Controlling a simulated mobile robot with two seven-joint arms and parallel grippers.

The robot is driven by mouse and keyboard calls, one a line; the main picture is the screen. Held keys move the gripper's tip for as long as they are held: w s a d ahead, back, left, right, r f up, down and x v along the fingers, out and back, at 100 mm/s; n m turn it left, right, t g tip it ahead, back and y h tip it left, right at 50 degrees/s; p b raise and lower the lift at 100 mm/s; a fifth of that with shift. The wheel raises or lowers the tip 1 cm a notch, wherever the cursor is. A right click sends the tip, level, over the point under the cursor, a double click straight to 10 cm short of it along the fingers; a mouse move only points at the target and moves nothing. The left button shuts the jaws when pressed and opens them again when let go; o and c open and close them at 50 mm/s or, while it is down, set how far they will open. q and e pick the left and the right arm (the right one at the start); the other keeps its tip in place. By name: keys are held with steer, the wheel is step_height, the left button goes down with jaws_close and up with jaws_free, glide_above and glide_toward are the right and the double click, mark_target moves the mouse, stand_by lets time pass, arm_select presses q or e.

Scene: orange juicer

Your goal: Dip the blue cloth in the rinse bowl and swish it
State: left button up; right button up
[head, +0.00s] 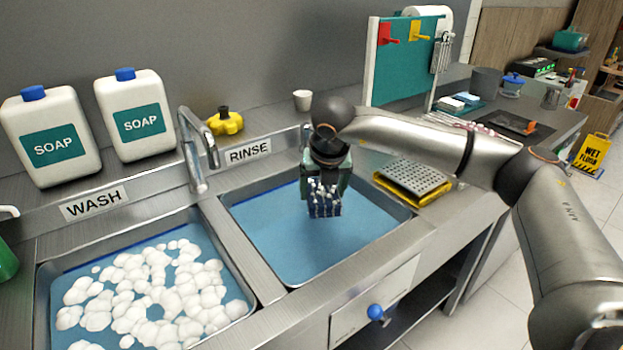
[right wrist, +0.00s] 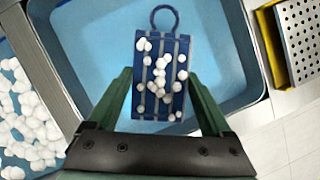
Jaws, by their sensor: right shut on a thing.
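The blue cloth (head: 325,208) has pale stripes, a loop at one end and white suds on it; in the right wrist view the cloth (right wrist: 148,98) lies between the fingers. My right gripper (head: 326,180) is shut on it and points down over the rinse bowl (head: 265,240), the right-hand sink with clear blue water. The cloth is over the back middle of this sink; I cannot tell if its lower edge touches the water. The rinse bowl fills the back of the right wrist view (right wrist: 85,40). My left gripper is not in view.
The wash sink (head: 250,292), full of white suds, is left of the rinse bowl. A tap (head: 196,150) stands behind the divider. A perforated tray (head: 413,180) sits on the right.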

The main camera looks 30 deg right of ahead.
steer(key=shift+s+f+b, duration=0.1)
steer(key=shift+f+b, duration=0.3)
steer(key=shift+f, duration=0.25)
arm_select(q)
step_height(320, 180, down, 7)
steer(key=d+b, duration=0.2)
steer(key=b, duration=0.8)
arm_select(e)
step_height(320, 180, down, 14)
steer(key=shift+f, duration=0.15)
steer(key=shift+f+b, duration=0.3)
steer(key=shift+f, duration=0.2)
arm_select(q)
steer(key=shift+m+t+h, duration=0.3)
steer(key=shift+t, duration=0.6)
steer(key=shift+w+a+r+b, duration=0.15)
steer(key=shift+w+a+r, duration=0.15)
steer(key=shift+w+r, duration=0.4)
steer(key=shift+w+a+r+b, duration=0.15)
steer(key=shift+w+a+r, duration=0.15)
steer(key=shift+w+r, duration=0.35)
arm_select(e)
steer(key=shift+f, duration=0.35)
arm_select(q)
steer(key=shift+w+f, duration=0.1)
arm_select(e)
steer(key=shift+d, duration=0.15)
